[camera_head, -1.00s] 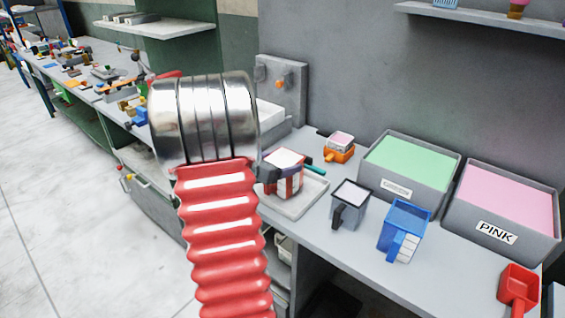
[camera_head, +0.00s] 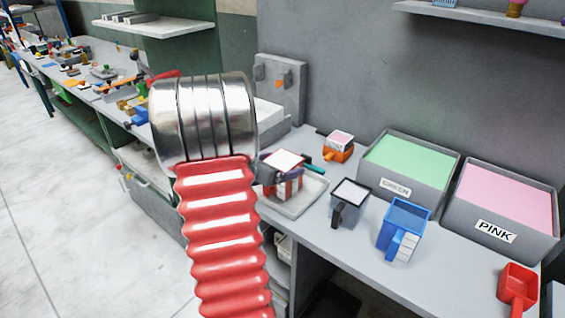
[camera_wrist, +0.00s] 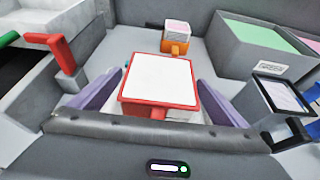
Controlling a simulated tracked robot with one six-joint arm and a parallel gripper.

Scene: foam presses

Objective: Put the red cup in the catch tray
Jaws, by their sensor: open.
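The red cup (camera_head: 292,187) stands upright in the catch tray (camera_head: 312,201), with a flat white fill at its top. In the wrist view the red cup (camera_wrist: 158,103) is between the two purple fingers of my gripper (camera_wrist: 160,82). The gripper is open, with a visible space between each finger and the cup's rim. The cup's red handle points toward the wrist camera. In the head view my arm hides the left of the tray, and the fingers cover part of the cup's side.
An orange cup (camera_head: 338,148) with pink fill stands behind. Green (camera_head: 409,168) and pink (camera_head: 503,206) foam bins line the wall. A red scoop-like cup (camera_head: 518,286) is at the front right.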

